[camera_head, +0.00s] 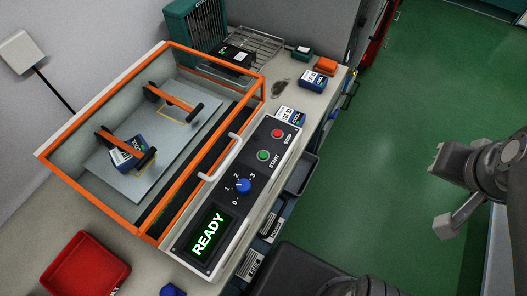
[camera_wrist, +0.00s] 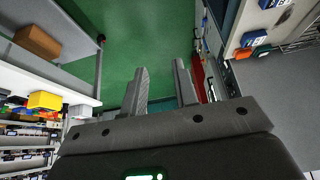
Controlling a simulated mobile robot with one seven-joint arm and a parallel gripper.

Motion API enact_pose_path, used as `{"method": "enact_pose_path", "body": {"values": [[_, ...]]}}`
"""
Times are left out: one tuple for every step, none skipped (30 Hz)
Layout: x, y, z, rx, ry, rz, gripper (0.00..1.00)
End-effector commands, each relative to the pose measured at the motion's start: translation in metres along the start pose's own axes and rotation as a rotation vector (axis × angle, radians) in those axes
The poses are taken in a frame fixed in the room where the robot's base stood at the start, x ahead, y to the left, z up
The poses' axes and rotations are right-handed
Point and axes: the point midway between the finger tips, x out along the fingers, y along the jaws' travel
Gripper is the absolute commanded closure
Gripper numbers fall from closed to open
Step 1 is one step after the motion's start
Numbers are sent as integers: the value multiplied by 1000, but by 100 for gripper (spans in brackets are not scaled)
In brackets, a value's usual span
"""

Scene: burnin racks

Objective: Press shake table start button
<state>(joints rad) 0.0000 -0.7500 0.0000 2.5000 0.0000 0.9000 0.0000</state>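The shake table (camera_head: 150,229) stands on the bench in the head view, with an orange-framed clear enclosure. The green display (camera_head: 207,232) reads READY. My gripper (camera_head: 440,190) is at the right of the head view, over the floor and well apart from the panel. In the wrist view my gripper (camera_wrist: 160,80) has its two fingers apart with nothing between them.
A red bin (camera_head: 85,268) is at the bench's near left. Small boxed units (camera_head: 312,80), an orange block (camera_head: 326,65) and a wire rack (camera_head: 255,45) are at the far end. Drawers line the bench front. The green floor (camera_head: 400,120) is open.

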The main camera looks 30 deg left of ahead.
Motion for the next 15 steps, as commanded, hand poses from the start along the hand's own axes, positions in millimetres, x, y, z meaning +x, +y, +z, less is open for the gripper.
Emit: {"method": "enact_pose_path", "body": {"values": [[0, 0, 0, 0, 0, 0, 77], [0, 0, 0, 0, 0, 0, 80], [0, 0, 0, 0, 0, 0, 83], [0, 0, 0, 0, 0, 0, 85], [0, 0, 0, 0, 0, 0, 88], [0, 0, 0, 0, 0, 0, 91], [0, 0, 0, 0, 0, 0, 93], [0, 0, 0, 0, 0, 0, 96], [0, 0, 0, 0, 0, 0, 99], [0, 0, 0, 0, 0, 0, 100], [0, 0, 0, 0, 0, 0, 100], [0, 0, 0, 0, 0, 0, 100], [0, 0, 0, 0, 0, 0, 100], [0, 0, 0, 0, 0, 0, 100], [0, 0, 0, 0, 0, 0, 100]]}}
